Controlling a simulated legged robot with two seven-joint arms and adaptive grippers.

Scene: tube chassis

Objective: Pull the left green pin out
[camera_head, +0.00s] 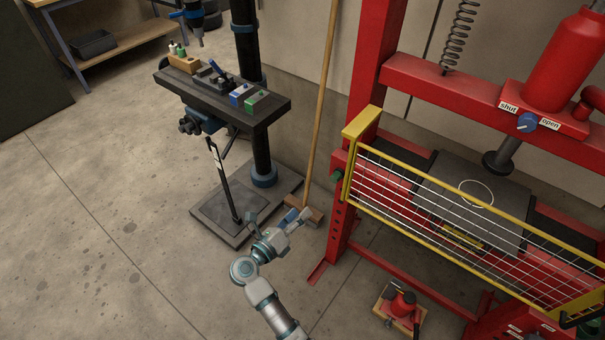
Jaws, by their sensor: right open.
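The left green pin (337,174) shows as a small green knob on the left side of the red press frame, beside the left end of the yellow guard. Only its outer end shows; the rest is hidden in the frame. My right gripper (297,215) is open and empty, below and to the left of the pin, clearly apart from it. In the picture it overlaps the broom's foot. My left gripper is not in view.
The red press (342,225) has a yellow guard with wire mesh (450,235) across its front. A broom handle (325,95) leans left of it. A drill press table (262,112) stands further left. A red bottle jack (402,304) sits low at the front. The left floor is clear.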

